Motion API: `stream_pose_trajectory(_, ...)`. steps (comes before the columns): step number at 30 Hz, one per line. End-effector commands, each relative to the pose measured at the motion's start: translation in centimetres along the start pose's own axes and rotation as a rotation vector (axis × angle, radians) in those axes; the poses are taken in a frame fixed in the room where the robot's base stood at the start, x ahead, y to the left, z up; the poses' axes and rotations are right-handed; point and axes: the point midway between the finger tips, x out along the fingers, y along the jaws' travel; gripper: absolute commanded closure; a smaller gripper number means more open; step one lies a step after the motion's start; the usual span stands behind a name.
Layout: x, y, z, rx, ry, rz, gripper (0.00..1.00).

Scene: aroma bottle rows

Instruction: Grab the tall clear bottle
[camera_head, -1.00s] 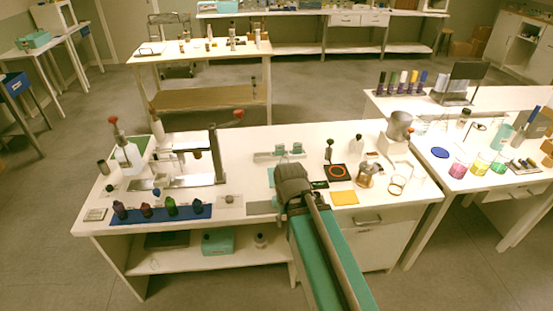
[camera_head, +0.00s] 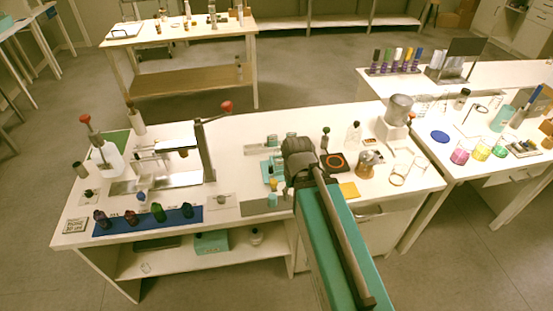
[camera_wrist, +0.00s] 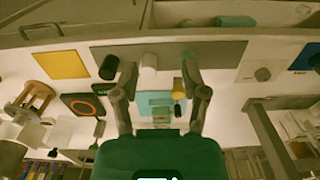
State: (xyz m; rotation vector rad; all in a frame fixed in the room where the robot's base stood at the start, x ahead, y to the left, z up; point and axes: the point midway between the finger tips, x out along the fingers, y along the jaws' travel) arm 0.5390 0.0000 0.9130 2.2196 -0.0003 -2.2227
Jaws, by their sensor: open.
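My gripper (camera_head: 298,160) is over the front middle of the white table; its fingers are hidden there by my arm. In the wrist view, my gripper (camera_wrist: 159,72) is open, fingers spread and empty. A pale capped bottle (camera_wrist: 148,66) shows between the fingertips, nearer the left one, with a dark one (camera_wrist: 108,67) to its left. I cannot tell whether any of these is the tall clear bottle.
A grey mat (camera_wrist: 222,55) lies under the pale bottle, near the table's front edge. A teal tray (camera_wrist: 150,104) holds small items. A blue mat (camera_head: 170,216) with several dark bottles lies left. A metal stand (camera_head: 206,150) rises behind it. A yellow square (camera_head: 349,190) lies right.

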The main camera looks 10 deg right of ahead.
Motion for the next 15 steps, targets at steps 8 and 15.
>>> stream_pose_trajectory(8, 0.1, 0.0, -0.2, -0.010, 0.000, 0.005, 0.26)
stream_pose_trajectory(15, 1.0, 0.8, -2.2, -0.144, -0.003, 0.081, 0.26)
